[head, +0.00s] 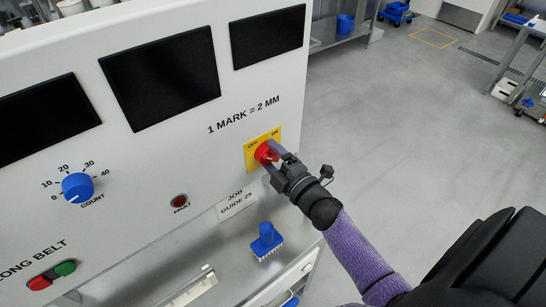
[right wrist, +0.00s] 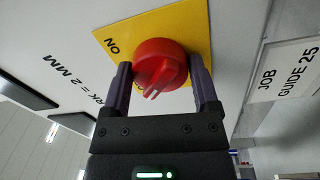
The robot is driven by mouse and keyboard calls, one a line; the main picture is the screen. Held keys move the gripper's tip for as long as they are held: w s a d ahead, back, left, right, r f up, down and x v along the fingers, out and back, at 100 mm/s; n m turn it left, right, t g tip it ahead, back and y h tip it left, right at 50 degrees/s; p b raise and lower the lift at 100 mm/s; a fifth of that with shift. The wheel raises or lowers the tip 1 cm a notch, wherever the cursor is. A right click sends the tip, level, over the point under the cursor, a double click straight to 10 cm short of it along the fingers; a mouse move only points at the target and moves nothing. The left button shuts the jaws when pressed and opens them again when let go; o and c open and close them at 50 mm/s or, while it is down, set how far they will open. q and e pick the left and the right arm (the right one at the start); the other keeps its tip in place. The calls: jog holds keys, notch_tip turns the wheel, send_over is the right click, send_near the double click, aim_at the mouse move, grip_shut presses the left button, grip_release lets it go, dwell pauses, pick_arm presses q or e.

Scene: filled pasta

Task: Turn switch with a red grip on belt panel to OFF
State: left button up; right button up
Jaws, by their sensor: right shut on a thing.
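The switch with a red grip (head: 264,153) sits on a yellow plate (head: 250,159) at the right side of the white belt panel (head: 150,150). The plate has ON and OFF lettering along its top edge in the head view. My right gripper (head: 270,156) is shut on the red grip. In the right wrist view the fingers of the right gripper (right wrist: 158,88) stand on both sides of the red grip (right wrist: 160,62), and part of the yellow plate (right wrist: 185,25) shows behind it. Some lettering is hidden by the grip. My left gripper is not in view.
A blue COUNT dial (head: 77,187), a FAULT lamp (head: 180,201) and green and red buttons (head: 52,274) are on the panel. A JOB GUIDE 25 sign (head: 237,203) is close below the switch. Open floor lies right.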

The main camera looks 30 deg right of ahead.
dwell(0.4)
jog(key=o, duration=1.1)
jog(key=shift+s, duration=0.1)
jog(key=s, duration=0.9)
jog(key=shift+s+d+f+p, duration=0.3)
jog(key=shift+s+d+f, duration=0.05)
jog(key=shift+s, duration=0.1)
